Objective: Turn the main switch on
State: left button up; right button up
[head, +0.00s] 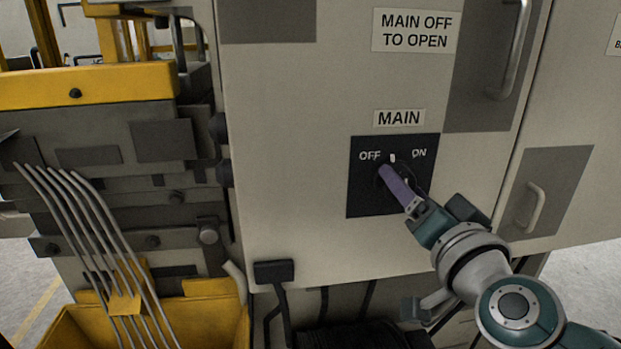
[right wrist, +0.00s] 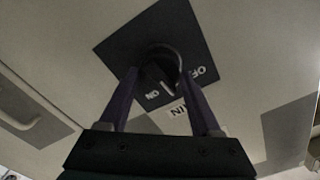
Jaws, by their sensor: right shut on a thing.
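The main switch is a dark round knob (right wrist: 161,62) on a black square plate (head: 364,199) under the MAIN label (head: 399,118). The plate reads OFF at upper left and ON at upper right. A small white mark shows between the two words. My right gripper (head: 384,173) reaches in from the lower right with its purple fingers at the knob and hides most of it. In the right wrist view its fingers (right wrist: 160,73) stand on either side of the knob, shut on it. My left gripper is not in view.
The switch is on a light grey cabinet door (head: 300,150) with a MAIN OFF TO OPEN sign (head: 415,31) above. A door handle (head: 511,50) stands out at upper right, another (head: 537,207) at lower right. Yellow and grey machinery with bent rods (head: 95,230) fills the left.

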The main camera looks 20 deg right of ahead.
jog(key=m+b, duration=0.1)
jog(key=m, duration=0.4)
jog(key=shift+d+f+m, duration=0.1)
jog(key=shift+f+m, duration=0.05)
jog(key=shift+m, duration=0.15)
jog(key=m, duration=0.4)
jog(key=shift+m+b, duration=0.4)
jog(key=shift+m, duration=0.3)
jog(key=o, duration=1.4)
jog(key=shift+s, duration=0.1)
jog(key=b+v, duration=0.1)
jog(key=v, duration=0.9)
jog(key=shift+d, duration=0.1)
